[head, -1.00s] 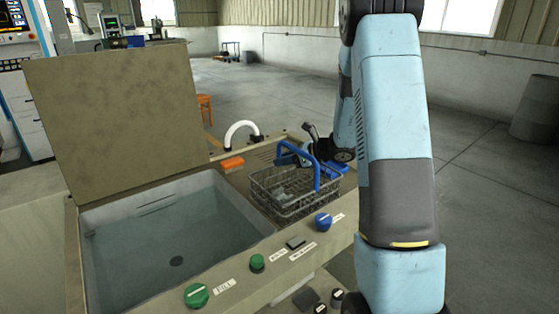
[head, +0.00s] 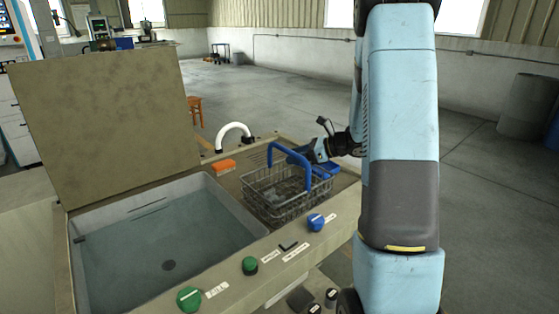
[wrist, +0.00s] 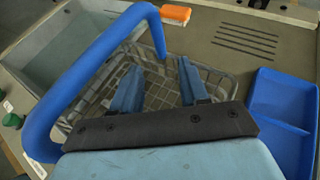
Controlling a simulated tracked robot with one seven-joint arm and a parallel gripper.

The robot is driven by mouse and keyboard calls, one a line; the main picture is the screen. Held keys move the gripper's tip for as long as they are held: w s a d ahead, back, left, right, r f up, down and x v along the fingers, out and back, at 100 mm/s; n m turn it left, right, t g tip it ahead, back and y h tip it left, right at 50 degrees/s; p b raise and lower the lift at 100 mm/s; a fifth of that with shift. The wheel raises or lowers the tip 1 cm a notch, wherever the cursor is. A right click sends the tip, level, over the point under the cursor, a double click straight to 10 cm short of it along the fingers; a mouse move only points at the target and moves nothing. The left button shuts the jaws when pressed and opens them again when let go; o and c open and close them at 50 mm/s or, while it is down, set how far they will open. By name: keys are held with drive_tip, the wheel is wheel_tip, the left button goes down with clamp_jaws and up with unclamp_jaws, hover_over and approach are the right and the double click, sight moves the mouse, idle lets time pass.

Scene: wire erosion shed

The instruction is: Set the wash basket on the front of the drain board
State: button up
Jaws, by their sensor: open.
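The wash basket (head: 285,207) is a wire mesh basket with a blue arched handle (head: 291,155). It stands upright on the tan drain board (head: 232,186), right of the tank and close behind the front control panel. Greyish contents show faintly inside. In the wrist view its mesh (wrist: 160,92) lies below my fingers, and the blue handle (wrist: 85,65) arches past on the left, outside the gap between them. My gripper (head: 309,152) is at the handle's right side in the head view. In the wrist view my gripper (wrist: 158,78) is open, with nothing between its fingers.
The water-filled tank (head: 72,240) with its raised lid (head: 105,115) is left of the basket. An orange block (head: 223,166) and a white curved pipe (head: 233,130) are behind. A blue tray (wrist: 283,115) lies right of the basket. Knobs line the front panel (head: 232,287).

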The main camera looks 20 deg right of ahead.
drive_tip(key=shift+v, duration=2)
